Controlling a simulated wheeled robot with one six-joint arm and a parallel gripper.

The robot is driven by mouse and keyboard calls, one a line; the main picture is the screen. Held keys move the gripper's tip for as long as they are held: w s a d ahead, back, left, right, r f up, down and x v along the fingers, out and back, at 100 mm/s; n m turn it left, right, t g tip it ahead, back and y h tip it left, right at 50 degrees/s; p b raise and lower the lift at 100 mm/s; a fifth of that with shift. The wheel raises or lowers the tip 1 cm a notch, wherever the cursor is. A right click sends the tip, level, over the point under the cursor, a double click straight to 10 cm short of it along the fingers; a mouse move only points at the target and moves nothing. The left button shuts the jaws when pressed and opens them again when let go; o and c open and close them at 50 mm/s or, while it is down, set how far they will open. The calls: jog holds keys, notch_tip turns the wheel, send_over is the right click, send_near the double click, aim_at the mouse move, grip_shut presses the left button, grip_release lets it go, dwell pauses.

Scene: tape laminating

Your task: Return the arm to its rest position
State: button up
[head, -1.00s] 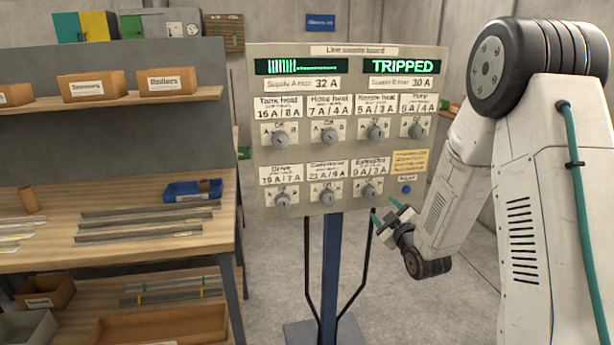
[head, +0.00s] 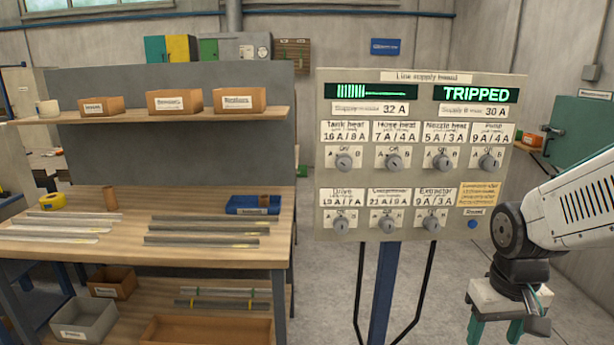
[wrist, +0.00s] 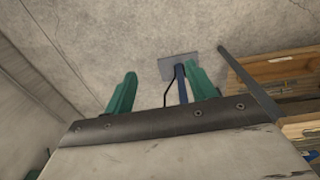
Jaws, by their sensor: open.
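My gripper (head: 508,331) hangs at the lower right of the head view, pointing down, to the right of the board's post and apart from the board. Its two green fingers are spread with nothing between them. The wrist view shows the same open fingers (wrist: 158,92) above the grey floor. My white arm comes in from the right edge of the head view. The line supply board (head: 420,178) stands left of the gripper, with a green TRIPPED display (head: 476,94), several rotary knobs and a blue button (head: 472,224).
A wooden workbench (head: 130,250) with strips, a blue tray (head: 252,205) and a yellow tape roll (head: 53,201) stands at the left. Boxes sit on its shelf (head: 140,117). The board's blue post (head: 384,290) rises from the floor. Floor between bench and post is clear.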

jog(key=s+a+r+t, duration=0.1)
jog(key=s+a+r, duration=0.4)
jog(key=s+r, duration=0.6)
jog(key=shift+s+y, duration=0.3)
jog(key=shift+s, duration=0.25)
